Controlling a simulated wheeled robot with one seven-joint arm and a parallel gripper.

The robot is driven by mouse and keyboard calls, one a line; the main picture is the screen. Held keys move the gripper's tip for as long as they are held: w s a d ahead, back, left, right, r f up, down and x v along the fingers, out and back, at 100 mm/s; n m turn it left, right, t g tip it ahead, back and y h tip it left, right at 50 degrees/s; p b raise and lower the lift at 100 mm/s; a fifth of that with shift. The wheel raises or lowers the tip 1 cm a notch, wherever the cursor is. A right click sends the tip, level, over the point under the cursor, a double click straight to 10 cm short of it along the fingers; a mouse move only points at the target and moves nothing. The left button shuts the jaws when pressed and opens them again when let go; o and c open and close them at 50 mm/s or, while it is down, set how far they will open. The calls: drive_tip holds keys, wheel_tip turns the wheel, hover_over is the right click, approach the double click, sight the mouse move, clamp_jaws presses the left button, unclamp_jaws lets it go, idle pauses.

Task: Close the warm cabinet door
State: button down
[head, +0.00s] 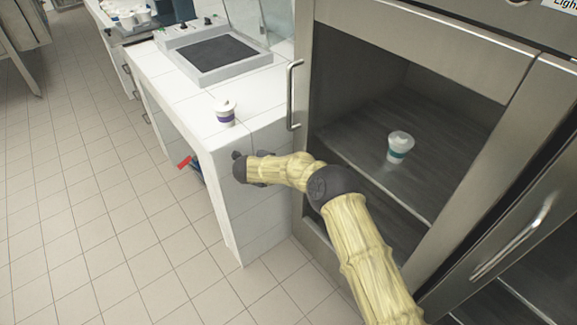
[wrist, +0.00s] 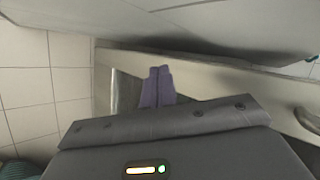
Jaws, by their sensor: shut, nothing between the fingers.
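The steel cabinet (head: 425,45) stands at the right of the head view. Its left section has a frame with an upright handle (head: 293,95) on the left edge. I cannot tell whether glass covers this opening. My gripper (head: 238,164) is left of the frame, in front of the white counter, holding nothing. In the wrist view its purple fingers (wrist: 157,86) are together before a pale bar; contact is unclear.
A second cabinet panel with a slanted handle (head: 515,240) is at the lower right. The tiled floor (head: 90,190) at left is clear.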

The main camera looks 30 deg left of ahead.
drive_tip(key=s+r, duration=0.1)
drive_tip(key=r, duration=0.1)
drive_tip(key=s+r, duration=0.1)
drive_tip(key=shift+s+a+r, duration=0.3)
drive_tip(key=shift+w, duration=0.1)
